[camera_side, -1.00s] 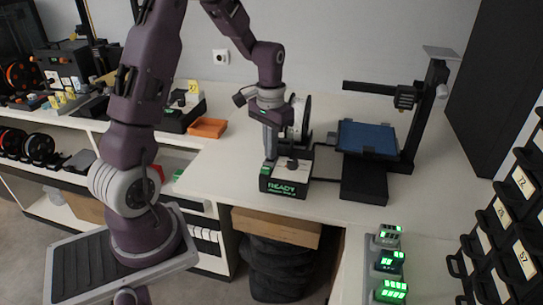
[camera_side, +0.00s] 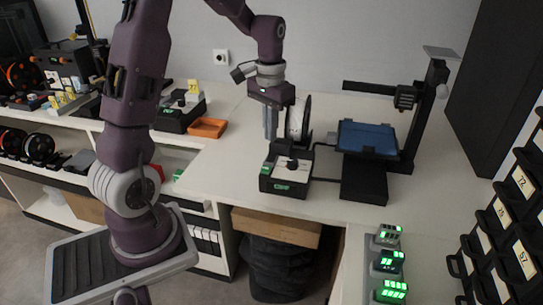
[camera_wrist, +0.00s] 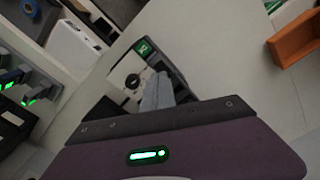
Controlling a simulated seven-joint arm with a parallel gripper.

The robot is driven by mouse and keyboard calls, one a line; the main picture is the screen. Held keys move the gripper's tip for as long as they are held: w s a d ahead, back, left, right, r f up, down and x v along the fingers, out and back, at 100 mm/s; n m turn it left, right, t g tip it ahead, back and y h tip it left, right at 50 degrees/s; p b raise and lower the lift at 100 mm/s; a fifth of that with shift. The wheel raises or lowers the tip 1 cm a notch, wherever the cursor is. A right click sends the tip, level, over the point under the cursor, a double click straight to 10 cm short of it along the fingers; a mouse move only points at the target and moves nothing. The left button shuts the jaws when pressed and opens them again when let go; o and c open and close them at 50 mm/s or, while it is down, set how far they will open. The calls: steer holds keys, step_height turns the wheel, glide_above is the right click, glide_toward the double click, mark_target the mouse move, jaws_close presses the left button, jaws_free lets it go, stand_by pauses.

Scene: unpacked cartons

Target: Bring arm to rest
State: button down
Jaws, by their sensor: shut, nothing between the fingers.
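My gripper (camera_side: 270,136) hangs pointing down, shut and empty, above the back left of a small black box with a round knob on top (camera_side: 287,178). The box's front display shows short green text that looks like "OFF". In the wrist view the closed grey fingers (camera_wrist: 157,93) overlap part of the box. The box's dark knob and pale top plate (camera_wrist: 128,77) show beside them. The fingers appear apart from the knob.
A 3D printer with a blue bed (camera_side: 368,138) stands right of the box. A white spool (camera_side: 299,118) stands behind it. An orange tray (camera_side: 207,128) lies to the left. Green-lit displays (camera_side: 390,262) sit at front right. The counter between is clear.

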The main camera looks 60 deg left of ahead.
steer(key=shift+r, duration=0.6)
steer(key=s+d+r+m+t, duration=0.1)
steer(key=s+d+r+t, duration=0.1)
steer(key=s+d+r, duration=0.5)
steer(key=s+d+r+m+t, duration=0.2)
steer(key=s+d+t, duration=0.1)
steer(key=s+d, duration=0.7)
steer(key=shift+s+d+r+t, duration=0.25)
steer(key=shift+s+r+t, duration=0.1)
steer(key=shift+s, duration=0.6)
